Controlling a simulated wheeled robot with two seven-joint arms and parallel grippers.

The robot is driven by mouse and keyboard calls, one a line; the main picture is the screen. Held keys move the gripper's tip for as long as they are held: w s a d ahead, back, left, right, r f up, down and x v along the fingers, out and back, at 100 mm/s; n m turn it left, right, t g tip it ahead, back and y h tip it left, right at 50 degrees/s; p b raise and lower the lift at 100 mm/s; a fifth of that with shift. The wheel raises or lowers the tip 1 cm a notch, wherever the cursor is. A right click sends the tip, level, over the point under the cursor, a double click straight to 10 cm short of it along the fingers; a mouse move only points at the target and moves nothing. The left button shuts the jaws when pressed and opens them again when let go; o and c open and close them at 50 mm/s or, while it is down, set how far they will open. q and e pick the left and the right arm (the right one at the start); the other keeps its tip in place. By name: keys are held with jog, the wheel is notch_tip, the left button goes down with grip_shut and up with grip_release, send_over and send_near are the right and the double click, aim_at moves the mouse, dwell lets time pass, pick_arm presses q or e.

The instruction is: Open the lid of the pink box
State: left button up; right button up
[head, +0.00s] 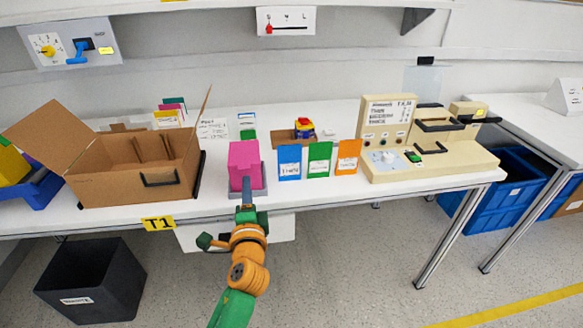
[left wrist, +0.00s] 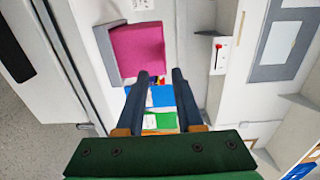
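The pink box (head: 245,160) stands upright in a grey holder (head: 262,178) near the front edge of the white table. No raised lid shows on it. In the left wrist view the pink box (left wrist: 138,48) lies just beyond the fingertips, up and to the left. My left gripper (head: 246,186) is in front of the box, and its fingers cover part of the box's lower front in the head view. In the left wrist view the fingers of my left gripper (left wrist: 161,73) are apart with nothing between them. My right gripper is not in view.
Blue (head: 289,164), green (head: 319,160) and orange (head: 348,157) cards stand right of the box. An open cardboard box (head: 120,185) is to the left. A beige machine (head: 390,130) stands at the right. A dark bin (head: 90,285) is on the floor.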

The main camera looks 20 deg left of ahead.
aim_at(244, 169)
pick_arm(q)
jog(key=x, duration=0.6)
jog(key=shift+s+a+r, duration=0.1)
jog(key=shift+a+r, duration=0.2)
jog(key=shift+a, duration=0.1)
jog(key=shift+s+r, duration=0.1)
jog(key=shift+c, duration=0.3)
jog(key=shift+d, duration=0.1)
grip_shut()
dwell(0.4)
